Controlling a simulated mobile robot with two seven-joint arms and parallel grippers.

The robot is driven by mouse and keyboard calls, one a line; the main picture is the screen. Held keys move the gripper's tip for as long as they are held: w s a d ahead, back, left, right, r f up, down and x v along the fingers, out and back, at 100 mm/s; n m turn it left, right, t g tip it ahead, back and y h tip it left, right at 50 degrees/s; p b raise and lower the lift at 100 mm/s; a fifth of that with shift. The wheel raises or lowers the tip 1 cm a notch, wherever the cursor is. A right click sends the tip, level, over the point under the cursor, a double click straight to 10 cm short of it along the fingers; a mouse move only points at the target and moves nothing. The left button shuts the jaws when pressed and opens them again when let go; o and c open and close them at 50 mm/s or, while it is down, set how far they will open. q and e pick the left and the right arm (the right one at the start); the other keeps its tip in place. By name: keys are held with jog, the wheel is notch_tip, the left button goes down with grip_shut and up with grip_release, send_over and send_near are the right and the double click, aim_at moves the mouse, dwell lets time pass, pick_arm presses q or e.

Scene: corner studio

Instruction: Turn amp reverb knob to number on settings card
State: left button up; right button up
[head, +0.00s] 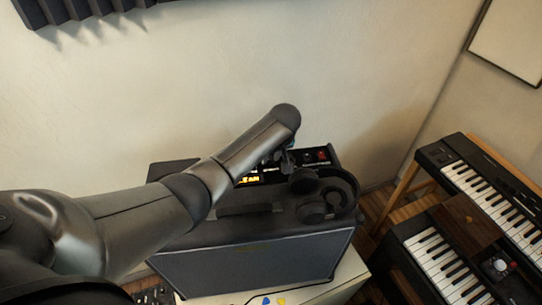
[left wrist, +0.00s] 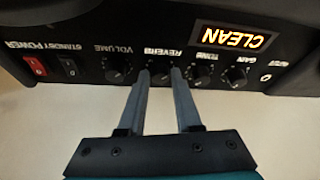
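The amp (head: 250,262) stands below my left arm in the head view, its control strip along the far top edge. In the left wrist view the control panel (left wrist: 90,48) appears upside down. The reverb knob (left wrist: 163,74) is black and sits between the volume and tone knobs. My left gripper (left wrist: 162,76) has its two fingertips apart at either side of the reverb knob. I cannot tell whether they press on it. The knob's pointer and number are too small to read. In the head view my arm hides this gripper's fingertips. No settings card is recognisable. My right gripper is out of view.
Black headphones (head: 325,200) lie on the amp's top, close to my left wrist. The volume knob (left wrist: 118,68) and tone knob (left wrist: 201,74) sit close beside the fingers. A lit display (left wrist: 234,37) reads CLEAN. Keyboards (head: 445,262) stand at the right.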

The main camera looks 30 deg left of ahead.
pick_arm(q)
jog(key=o, duration=0.4)
jog(key=shift+c, duration=0.2)
jog(key=shift+r, duration=0.1)
jog(key=shift+s+d+r, duration=0.1)
jog(key=shift+d+r, duration=0.05)
jog(key=shift+r, duration=0.4)
jog(key=v, duration=1.4)
jog(key=shift+p, duration=0.45)
jog(key=shift+s+f, duration=0.1)
